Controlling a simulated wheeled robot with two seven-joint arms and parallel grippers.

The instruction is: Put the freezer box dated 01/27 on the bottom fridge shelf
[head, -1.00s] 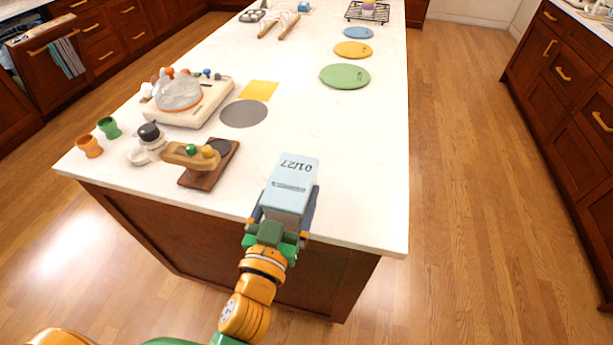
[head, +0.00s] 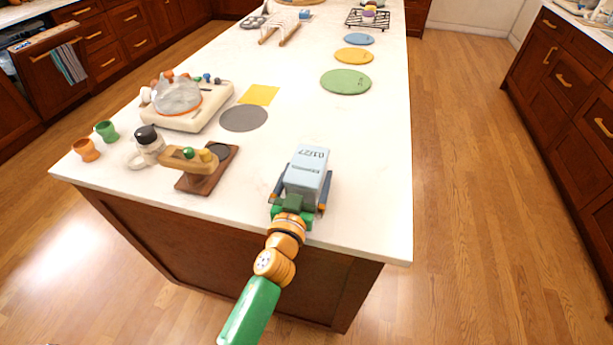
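The freezer box (head: 307,172) is pale blue-grey, with "01/27" in dark print on its lid. It is at the near end of the white island counter, right of the wooden stand. My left gripper (head: 301,188) has its dark blue fingers on both sides of the box and appears shut on it. I cannot tell whether the box touches the counter or is just above it. My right gripper is not in view. No fridge or fridge shelf shows.
The white counter (head: 370,190) is clear to the right of the box. Left are a wooden stand (head: 194,184), a jar (head: 149,143), two cups and a cream appliance (head: 204,117). Green (head: 346,82), orange and blue discs lie farther back. Wooden floor is open on the right.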

